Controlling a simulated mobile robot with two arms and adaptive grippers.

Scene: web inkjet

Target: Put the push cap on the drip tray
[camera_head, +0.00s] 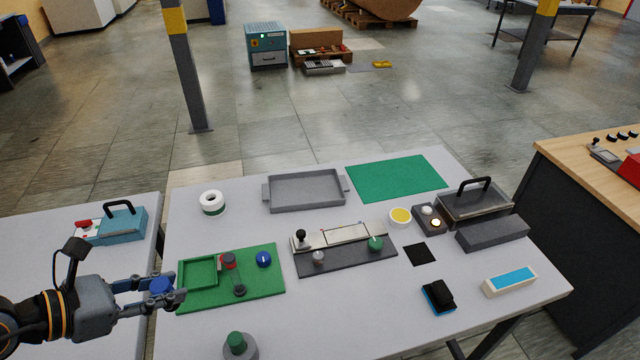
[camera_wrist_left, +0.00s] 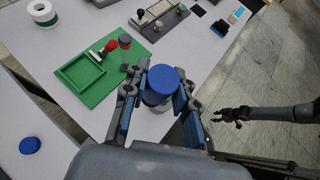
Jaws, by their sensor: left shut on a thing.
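My left gripper (camera_head: 172,289) is shut on a round blue cap (camera_head: 160,285), which I take to be the push cap. In the left wrist view the blue cap (camera_wrist_left: 166,80) sits between the fingers of the left gripper (camera_wrist_left: 160,92), over a grey round part. The gripper is at the left edge of the green mat, near the front of the table. A shallow grey tray (camera_head: 270,205) with side handles, which looks like the drip tray, lies empty at the back of the table. My right gripper (camera_wrist_left: 230,115) shows only in the left wrist view, with its fingers apart.
The green mat (camera_head: 262,292) holds a green frame, a red-topped part and a blue disc (camera_head: 264,259). A grey fixture (camera_head: 345,260), white roll (camera_head: 212,208) and green-knobbed part (camera_head: 236,342) stand around it. Another blue disc (camera_wrist_left: 30,145) lies on the left table.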

